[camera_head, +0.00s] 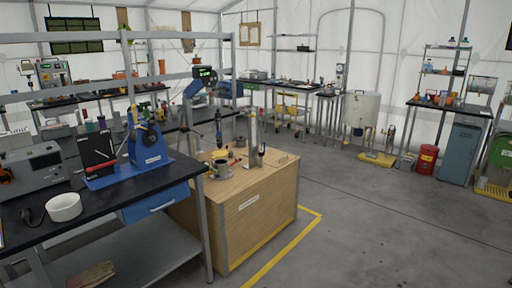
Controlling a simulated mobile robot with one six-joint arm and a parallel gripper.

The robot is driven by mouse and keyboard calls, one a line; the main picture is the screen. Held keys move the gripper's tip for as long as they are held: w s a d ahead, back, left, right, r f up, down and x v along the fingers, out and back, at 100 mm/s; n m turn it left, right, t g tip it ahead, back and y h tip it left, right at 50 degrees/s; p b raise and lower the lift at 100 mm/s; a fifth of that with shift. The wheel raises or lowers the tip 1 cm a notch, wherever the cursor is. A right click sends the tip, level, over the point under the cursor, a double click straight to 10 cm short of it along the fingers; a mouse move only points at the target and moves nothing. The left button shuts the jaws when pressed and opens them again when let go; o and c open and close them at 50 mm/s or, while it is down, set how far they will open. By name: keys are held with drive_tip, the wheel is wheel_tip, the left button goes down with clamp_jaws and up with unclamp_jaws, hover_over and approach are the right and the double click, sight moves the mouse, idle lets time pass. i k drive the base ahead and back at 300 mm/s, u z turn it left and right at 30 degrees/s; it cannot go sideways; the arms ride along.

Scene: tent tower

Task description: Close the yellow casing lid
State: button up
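I cannot make out a yellow casing with a lid for certain. My gripper is not in view.
A black workbench (98,200) with a blue press (149,145), a grey device (33,168) and a white bowl (64,207) stands at left. A yellow cart (291,108) stands at the back. A red canister (426,160) stands at right. The floor (385,225) in front right is clear.

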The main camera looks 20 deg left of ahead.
sight(217, 154)
drive_tip(key=k, duration=0.15)
drive_tip(key=z, duration=0.1)
drive_tip(key=i, duration=2.3)
drive_tip(key=u, duration=0.85)
drive_tip(key=i, duration=0.55)
drive_tip(key=u, duration=0.7)
drive_tip(key=i, duration=0.5)
drive_tip(key=u, duration=0.3)
